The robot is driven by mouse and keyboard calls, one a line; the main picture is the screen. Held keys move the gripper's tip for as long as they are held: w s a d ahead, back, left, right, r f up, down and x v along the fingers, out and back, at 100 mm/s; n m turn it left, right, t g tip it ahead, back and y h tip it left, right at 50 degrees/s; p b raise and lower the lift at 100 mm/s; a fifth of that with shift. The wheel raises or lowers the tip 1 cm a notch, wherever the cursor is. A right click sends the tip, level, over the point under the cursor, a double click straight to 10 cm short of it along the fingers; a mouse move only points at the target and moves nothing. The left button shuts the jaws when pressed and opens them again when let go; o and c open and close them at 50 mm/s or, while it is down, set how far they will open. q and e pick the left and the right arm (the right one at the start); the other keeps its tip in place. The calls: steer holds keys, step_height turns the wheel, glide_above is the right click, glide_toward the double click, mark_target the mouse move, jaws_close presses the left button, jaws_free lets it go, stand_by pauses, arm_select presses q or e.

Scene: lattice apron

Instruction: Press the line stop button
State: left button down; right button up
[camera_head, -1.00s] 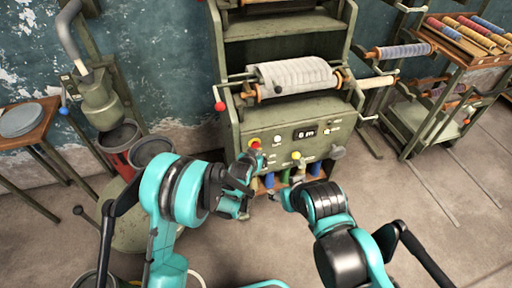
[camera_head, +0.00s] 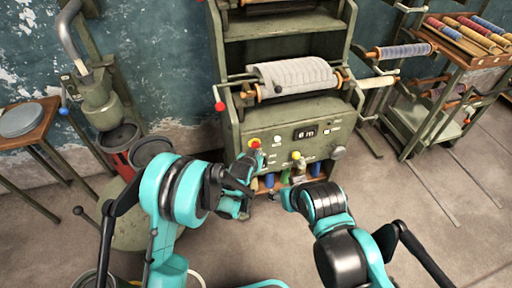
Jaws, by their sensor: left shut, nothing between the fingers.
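The line stop button looks to be the red button on a yellow base (camera_head: 254,143) at the left of the green machine's front panel (camera_head: 330,116). My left gripper (camera_head: 260,158) is shut and empty, with its fingertips just below the red button in the picture. Whether the tips touch the button I cannot tell. My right gripper (camera_head: 277,193) is lower and to the right, in front of the machine's lower shelf. Its fingers are too small to tell open from shut.
The panel also has a display (camera_head: 305,132), a white button (camera_head: 277,140) and a yellow knob (camera_head: 296,157). A red-knobbed lever (camera_head: 220,106) sticks out left of the panel. A roll of pale cloth (camera_head: 295,75) lies above.

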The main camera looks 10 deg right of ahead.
arm_select(q)
steer(key=shift+w, duration=0.9)
stand_by(0.9)
steer(key=shift+s, duration=0.9)
steer(key=s, duration=0.5)
steer(key=shift+d, duration=0.1)
stand_by(0.3)
stand_by(0.6)
